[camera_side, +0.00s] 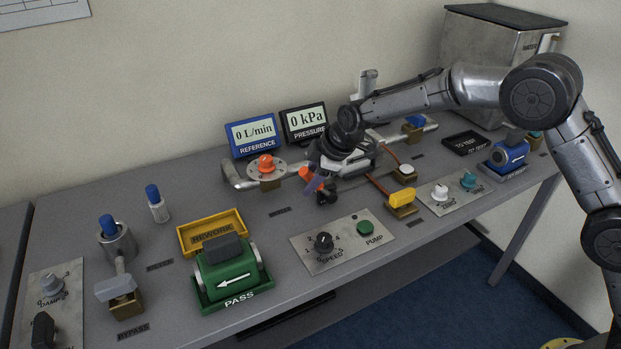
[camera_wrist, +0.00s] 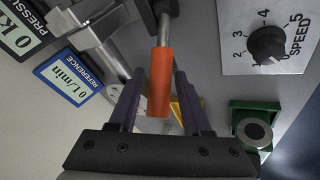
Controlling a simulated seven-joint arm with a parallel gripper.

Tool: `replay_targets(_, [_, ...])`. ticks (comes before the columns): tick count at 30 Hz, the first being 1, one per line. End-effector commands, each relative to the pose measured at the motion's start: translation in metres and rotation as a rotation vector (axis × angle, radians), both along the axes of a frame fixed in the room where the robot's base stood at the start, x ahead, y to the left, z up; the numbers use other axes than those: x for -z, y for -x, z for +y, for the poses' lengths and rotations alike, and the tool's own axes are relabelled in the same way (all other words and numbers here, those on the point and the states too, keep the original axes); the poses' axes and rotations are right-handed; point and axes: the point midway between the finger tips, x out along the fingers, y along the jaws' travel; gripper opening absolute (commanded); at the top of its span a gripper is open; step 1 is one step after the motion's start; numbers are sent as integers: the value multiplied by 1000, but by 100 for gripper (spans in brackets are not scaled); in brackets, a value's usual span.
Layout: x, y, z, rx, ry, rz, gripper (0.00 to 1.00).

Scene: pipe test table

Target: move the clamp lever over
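The clamp lever's orange handle (camera_wrist: 160,84) sits on a short metal rod that runs up to a dark pivot at the top of the wrist view. In the side view the handle (camera_side: 306,172) shows beside my gripper, near the metal pipe run. My gripper (camera_wrist: 157,85) has its purple-grey fingers on either side of the handle. The fingers are apart, with narrow gaps to the handle, so it looks open around the lever and not shut on it. In the side view my gripper (camera_side: 315,185) is partly hidden by my own wrist.
The reference display (camera_side: 251,134) and pressure display (camera_side: 304,122) stand behind the pipe. A speed and pump panel (camera_side: 340,250) lies in front. The green PASS block (camera_side: 228,275) and yellow REWORK tray (camera_side: 186,240) are to the left. A yellow valve handle (camera_side: 402,198) stands to the right.

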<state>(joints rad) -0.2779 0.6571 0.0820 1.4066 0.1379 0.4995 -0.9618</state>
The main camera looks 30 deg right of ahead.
Motion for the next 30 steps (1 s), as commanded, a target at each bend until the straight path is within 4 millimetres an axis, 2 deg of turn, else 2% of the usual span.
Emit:
replay_targets(1, [0, 0, 0, 0, 0, 0, 37])
replay_targets(7, [0, 0, 0, 0, 0, 0, 1])
replay_targets(8, [0, 0, 0, 0, 0, 0, 0])
replay_targets(30, [0, 1, 0, 0, 0, 1, 0])
